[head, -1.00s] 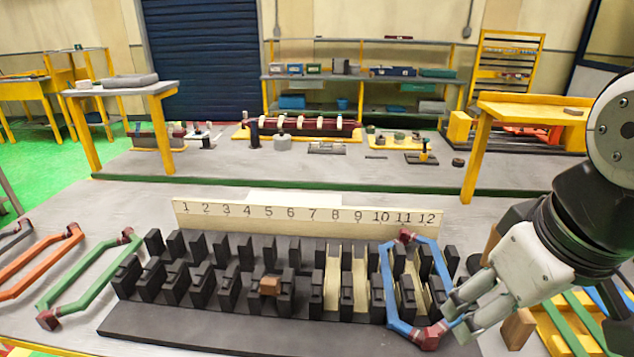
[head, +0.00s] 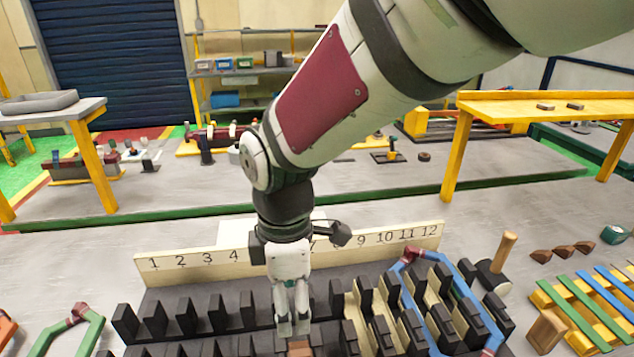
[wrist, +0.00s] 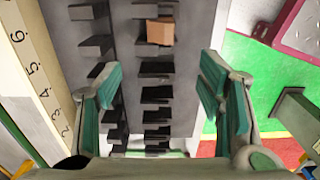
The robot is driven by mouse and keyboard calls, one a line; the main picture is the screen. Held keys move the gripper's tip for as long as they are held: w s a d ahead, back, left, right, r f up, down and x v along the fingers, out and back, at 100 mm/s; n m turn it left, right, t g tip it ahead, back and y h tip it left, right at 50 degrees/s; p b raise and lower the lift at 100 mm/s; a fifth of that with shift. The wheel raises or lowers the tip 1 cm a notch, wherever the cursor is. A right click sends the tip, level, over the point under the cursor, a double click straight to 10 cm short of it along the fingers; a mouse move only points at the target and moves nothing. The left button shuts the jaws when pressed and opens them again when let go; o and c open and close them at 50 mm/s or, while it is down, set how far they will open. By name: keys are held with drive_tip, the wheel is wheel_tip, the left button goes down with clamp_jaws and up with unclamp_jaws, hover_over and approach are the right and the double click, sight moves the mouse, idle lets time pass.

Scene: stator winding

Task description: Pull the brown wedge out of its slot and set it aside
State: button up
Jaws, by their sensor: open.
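The brown wedge (head: 299,348) is a small block seated among the black teeth of the stator rack (head: 230,290), low in the head view and partly cut off by the frame edge. In the wrist view the wedge (wrist: 160,31) shows near the top, between black teeth. My gripper (head: 293,326) points down just above and behind the wedge. In the wrist view my gripper (wrist: 160,72) has its two green-padded fingers wide apart with nothing between them. The wedge lies beyond the fingertips, roughly in line with the middle of the gap.
A blue coil (head: 466,275) sits over cream-lined slots at the right. A numbered board (head: 160,268) stands behind the teeth. A green coil (head: 90,322) lies at the left. A wooden mallet (head: 497,265), brown wedges (head: 563,251) and a yellow rack (head: 580,320) are at the right.

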sight(295, 347)
idle(0.3)
wheel_tip(295, 347, down, 14)
drive_tip(key=shift+r, duration=0.1)
idle(0.6)
drive_tip(key=c, duration=1.2)
